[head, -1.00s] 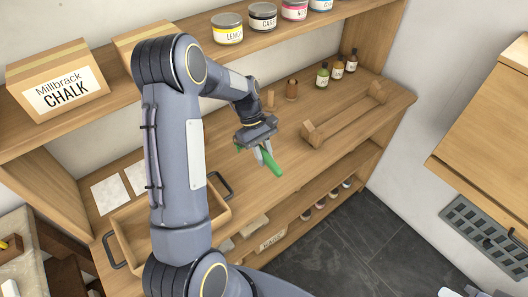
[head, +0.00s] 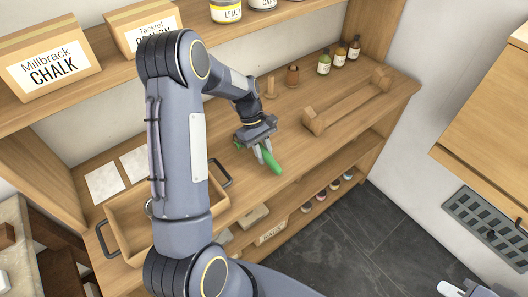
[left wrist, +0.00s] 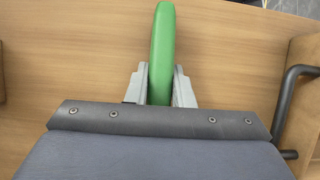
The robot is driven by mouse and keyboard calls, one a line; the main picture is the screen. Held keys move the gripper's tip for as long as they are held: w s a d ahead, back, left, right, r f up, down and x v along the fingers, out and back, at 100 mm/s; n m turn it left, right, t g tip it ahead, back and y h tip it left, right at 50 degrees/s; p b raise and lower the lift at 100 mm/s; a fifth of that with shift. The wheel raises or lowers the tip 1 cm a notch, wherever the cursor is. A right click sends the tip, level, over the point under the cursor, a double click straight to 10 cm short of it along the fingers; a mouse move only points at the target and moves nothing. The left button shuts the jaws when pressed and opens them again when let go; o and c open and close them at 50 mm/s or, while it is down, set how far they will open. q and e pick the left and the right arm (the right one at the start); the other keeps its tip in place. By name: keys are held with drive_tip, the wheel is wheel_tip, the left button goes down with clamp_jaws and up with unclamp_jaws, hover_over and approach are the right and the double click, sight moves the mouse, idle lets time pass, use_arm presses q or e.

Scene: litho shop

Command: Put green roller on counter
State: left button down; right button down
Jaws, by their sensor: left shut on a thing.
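The green roller (head: 271,160) is held in my left gripper (head: 262,150), over the wooden counter (head: 285,190) near its front edge. In the left wrist view, the green roller (left wrist: 162,45) sits between both grey fingers of my left gripper (left wrist: 160,85), with one end sticking out past them. The wooden counter (left wrist: 80,50) is behind it there. I cannot tell whether the roller touches the counter. A small part of what looks like my right gripper (head: 462,288) shows at the bottom right, cut off by the picture edge and away from the counter.
A wooden tray (head: 124,243) with dark handles stands left of the roller, partly behind my arm. A wooden rack (head: 345,105), a small cup (head: 292,76) and several bottles (head: 324,62) stand towards the back right.

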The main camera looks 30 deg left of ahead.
use_arm(q)
drive_tip(key=shift+f, duration=0.25)
drive_tip(key=c, duration=1.2)
unclamp_jaws()
drive_tip(key=b+v, duration=0.1)
drive_tip(key=v, duration=0.7)
drive_tip(key=shift+s+f, duration=0.1)
drive_tip(key=shift+f, duration=0.05)
